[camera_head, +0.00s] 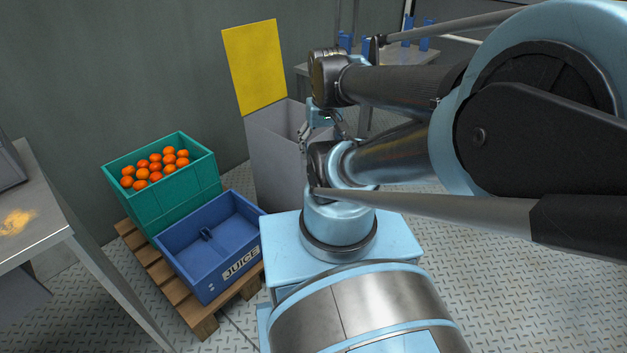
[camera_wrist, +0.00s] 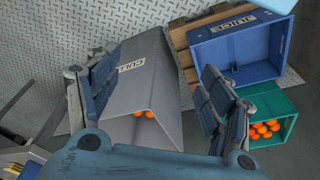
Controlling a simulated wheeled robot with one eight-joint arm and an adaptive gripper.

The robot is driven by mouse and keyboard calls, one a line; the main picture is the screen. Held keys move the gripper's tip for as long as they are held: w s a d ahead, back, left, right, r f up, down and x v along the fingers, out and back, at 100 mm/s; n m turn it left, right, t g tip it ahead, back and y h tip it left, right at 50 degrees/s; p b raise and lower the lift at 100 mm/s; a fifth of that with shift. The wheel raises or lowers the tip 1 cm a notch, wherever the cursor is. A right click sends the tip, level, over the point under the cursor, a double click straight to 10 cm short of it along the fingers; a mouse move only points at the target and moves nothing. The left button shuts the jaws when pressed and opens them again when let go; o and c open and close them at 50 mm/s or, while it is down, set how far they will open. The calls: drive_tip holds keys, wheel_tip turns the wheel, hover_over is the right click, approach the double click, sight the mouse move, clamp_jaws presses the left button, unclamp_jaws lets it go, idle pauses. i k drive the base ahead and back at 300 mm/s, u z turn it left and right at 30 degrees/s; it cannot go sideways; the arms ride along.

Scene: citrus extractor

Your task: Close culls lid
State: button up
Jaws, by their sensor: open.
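The culls bin (camera_head: 277,150) is a tall grey box behind the pallet in the head view. Its yellow lid (camera_head: 254,66) stands upright, open, at the bin's left back edge. The bin (camera_wrist: 148,75) also shows in the wrist view with a CULL label and a few oranges (camera_wrist: 144,114) inside. I cannot make out the lid in the wrist view. My gripper (camera_head: 322,133) is over the right part of the bin, right of the lid and apart from it. In the wrist view its fingers (camera_wrist: 157,92) are spread wide with nothing between them. My arm hides the bin's right side.
A green crate of oranges (camera_head: 176,201) and a blue JUICE crate (camera_head: 191,259) sit on a wooden pallet (camera_head: 206,325). A grey table (camera_head: 50,240) stands at the left. Another table (camera_head: 395,68) with blue items is behind my arm. A wall is behind the lid.

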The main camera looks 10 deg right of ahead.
sight(253, 52)
drive_tip(key=k, duration=1.15)
drive_tip(key=z, duration=0.5)
drive_tip(key=i, duration=1.75)
drive_tip(key=u, duration=0.6)
